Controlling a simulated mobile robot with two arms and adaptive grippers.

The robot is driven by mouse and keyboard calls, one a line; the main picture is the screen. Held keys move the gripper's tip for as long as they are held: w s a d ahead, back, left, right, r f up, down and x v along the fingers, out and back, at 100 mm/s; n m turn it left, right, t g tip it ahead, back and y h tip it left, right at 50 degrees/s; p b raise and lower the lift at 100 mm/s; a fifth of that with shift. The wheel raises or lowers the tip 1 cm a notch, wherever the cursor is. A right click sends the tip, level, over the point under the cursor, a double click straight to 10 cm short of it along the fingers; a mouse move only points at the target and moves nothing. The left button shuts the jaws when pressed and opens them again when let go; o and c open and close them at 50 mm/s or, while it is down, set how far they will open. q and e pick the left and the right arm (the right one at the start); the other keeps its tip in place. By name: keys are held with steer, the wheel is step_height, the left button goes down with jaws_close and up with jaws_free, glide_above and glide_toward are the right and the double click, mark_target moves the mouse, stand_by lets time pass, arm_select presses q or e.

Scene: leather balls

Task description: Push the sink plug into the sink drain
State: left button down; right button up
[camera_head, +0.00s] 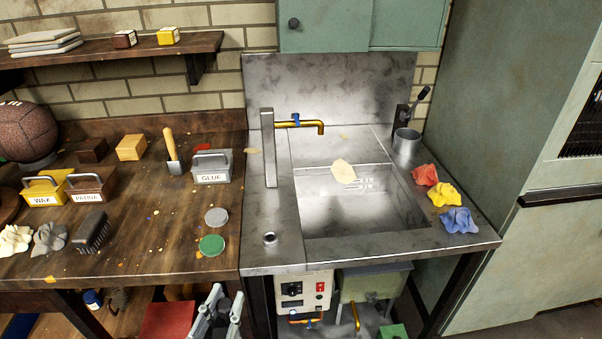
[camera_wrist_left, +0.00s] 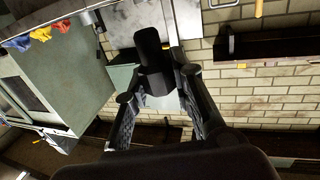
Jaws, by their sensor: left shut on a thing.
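The steel sink (camera_head: 355,215) is at the centre right of the head view. Pale slots show on its back wall, but I cannot make out the drain in its floor. My left gripper (camera_head: 225,302) is at the bottom of the head view, in front of the bench edge, left of and below the sink. It is shut on a dark rounded thing (camera_head: 223,308), which also shows in the left wrist view (camera_wrist_left: 151,55) as a black block with a rounded end. I cannot tell for certain that it is the sink plug. My right gripper is out of view.
A small round metal fitting (camera_head: 269,239) sits on the steel top left of the basin. The tall post (camera_head: 268,150) and brass tap (camera_head: 308,125) stand behind it. Crumpled cloths (camera_head: 443,194) lie right of the basin. Tools, boxes and lids crowd the wooden bench (camera_head: 140,225).

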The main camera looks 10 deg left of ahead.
arm_select(q)
steer(key=w+d+r+h, duration=0.1)
steer(key=w+r, duration=0.7)
steer(key=w, duration=0.3)
steer(key=w+d+r+m, duration=0.1)
steer(key=w+r, duration=0.8)
steer(key=w, duration=0.2)
steer(key=shift+h, duration=0.4)
steer(key=shift+w+f, duration=0.1)
step_height(320, 180, down, 19)
steer(key=b, duration=0.2)
steer(key=shift+f+b, duration=0.2)
steer(key=shift+b, duration=0.2)
steer(key=shift+f+b, duration=0.3)
steer(key=shift+f, duration=0.05)
steer(key=c, duration=1.4)
jaws_free()
steer(key=shift+r, duration=0.1)
steer(key=shift+o, duration=0.2)
